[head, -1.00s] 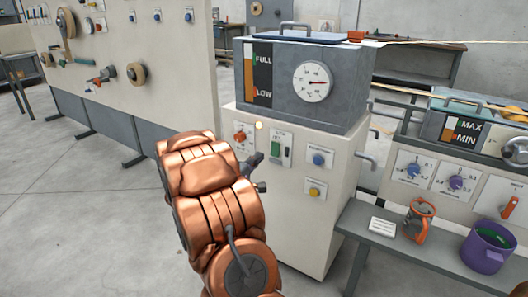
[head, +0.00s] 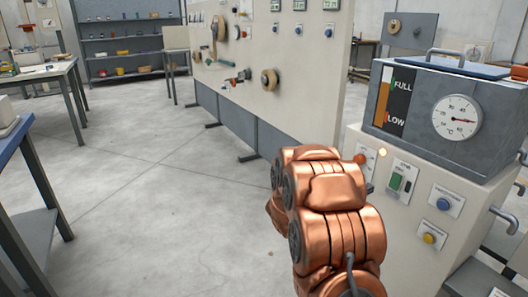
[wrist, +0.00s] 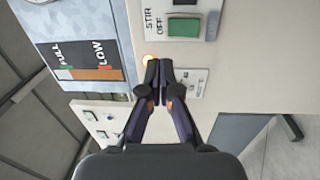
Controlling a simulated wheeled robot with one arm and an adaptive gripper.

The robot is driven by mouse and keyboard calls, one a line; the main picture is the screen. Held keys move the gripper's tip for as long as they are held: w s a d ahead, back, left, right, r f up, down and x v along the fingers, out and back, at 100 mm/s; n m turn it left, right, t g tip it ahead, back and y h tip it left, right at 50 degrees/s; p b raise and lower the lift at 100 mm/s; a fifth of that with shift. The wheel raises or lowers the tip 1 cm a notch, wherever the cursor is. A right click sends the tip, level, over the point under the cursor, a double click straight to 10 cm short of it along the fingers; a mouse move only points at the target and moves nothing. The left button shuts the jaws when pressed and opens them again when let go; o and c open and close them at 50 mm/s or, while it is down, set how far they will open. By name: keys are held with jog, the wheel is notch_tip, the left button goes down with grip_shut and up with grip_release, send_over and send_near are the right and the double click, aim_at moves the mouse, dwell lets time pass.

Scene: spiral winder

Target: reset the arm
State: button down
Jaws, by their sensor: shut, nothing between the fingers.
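My gripper (wrist: 159,95) shows in the wrist view with its two dark fingers together at the tips and nothing between them. It is in front of the pale front panel of the control cabinet (head: 398,240); whether it touches the panel I cannot tell. Behind the fingers is a small plate, and the green STIR OFF switch (wrist: 183,27) is above them in the picture. In the head view my copper arm hides the gripper. The green switch also shows there (head: 395,182), right of my arm.
A grey tank (head: 400,135) with a dial and a FULL/LOW gauge sits on the cabinet. A long pale panel (head: 300,90) with knobs stands behind. Tables (head: 50,75) and a blue-topped bench (head: 15,140) stand at left. The floor (head: 150,200) between is clear.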

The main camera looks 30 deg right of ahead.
jog(key=shift+r, duration=0.1)
jog(key=w+a+r+t+y+p, duration=0.4)
jog(key=w+a+p, duration=0.1)
jog(key=w+a, duration=0.25)
jog(key=w+a+r+t+y+p, duration=0.3)
jog(key=w+a+t+y+p, duration=0.15)
jog(key=w+a, duration=0.3)
jog(key=a+r+n+t+y+p, duration=0.1)
jog(key=a+r+y+p, duration=0.15)
jog(key=a, duration=0.35)
jog(key=a+r+y+p, duration=0.2)
jog(key=a+y, duration=0.1)
jog(key=a, duration=0.4)
jog(key=s+a+r+g+y+p, duration=0.3)
jog(key=s+a+r+p, duration=0.15)
jog(key=s+a, duration=0.45)
jog(key=s+a+r+g+y+p, duration=0.2)
jog(key=s+a+r+y+p, duration=0.25)
jog(key=s+a, duration=0.45)
jog(key=s+r+g+h+p, duration=0.1)
jog(key=s+r+g+p, duration=0.2)
jog(key=s, duration=0.7)
jog(key=s+r+m+g+h+p, duration=0.1)
jog(key=s+r+g+p, duration=0.2)
jog(key=s, duration=0.7)
jog(key=shift+s+d+r+p, duration=0.3)
jog(key=shift+s+d+r, duration=0.05)
jog(key=shift+s, duration=0.05)
